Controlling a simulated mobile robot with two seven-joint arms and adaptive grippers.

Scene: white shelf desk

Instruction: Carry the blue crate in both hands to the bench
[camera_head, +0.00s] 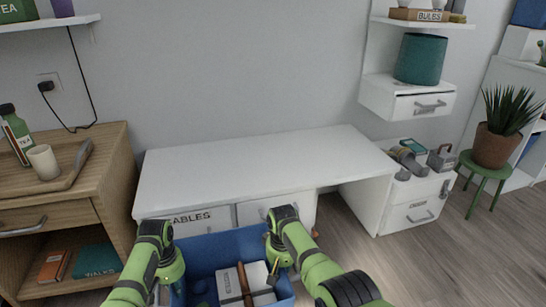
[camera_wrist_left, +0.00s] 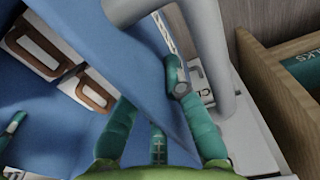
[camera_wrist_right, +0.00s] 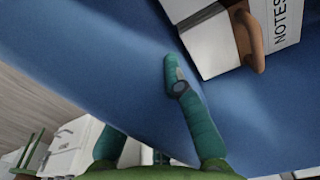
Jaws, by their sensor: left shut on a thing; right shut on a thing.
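The blue crate (camera_head: 228,244) is at the bottom centre of the head view, in front of the white bench (camera_head: 260,160) and its drawers. A white notes box with a brown handle (camera_head: 232,283) lies inside it. My left gripper (camera_head: 168,282) is shut on the crate's left wall; the left wrist view shows its teal fingers on either side of the blue wall (camera_wrist_left: 150,60). My right gripper (camera_head: 274,272) is shut on the right wall; the right wrist view shows one finger over the blue wall (camera_wrist_right: 100,70), the other partly hidden behind it. The crate's underside is hidden.
The bench top is bare. A wooden cabinet (camera_head: 115,160) with a bottle (camera_head: 18,138) and a cup (camera_head: 43,161) stands left. A low drawer unit (camera_head: 410,205) with tools on top and a plant on a green stool (camera_head: 485,172) are right.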

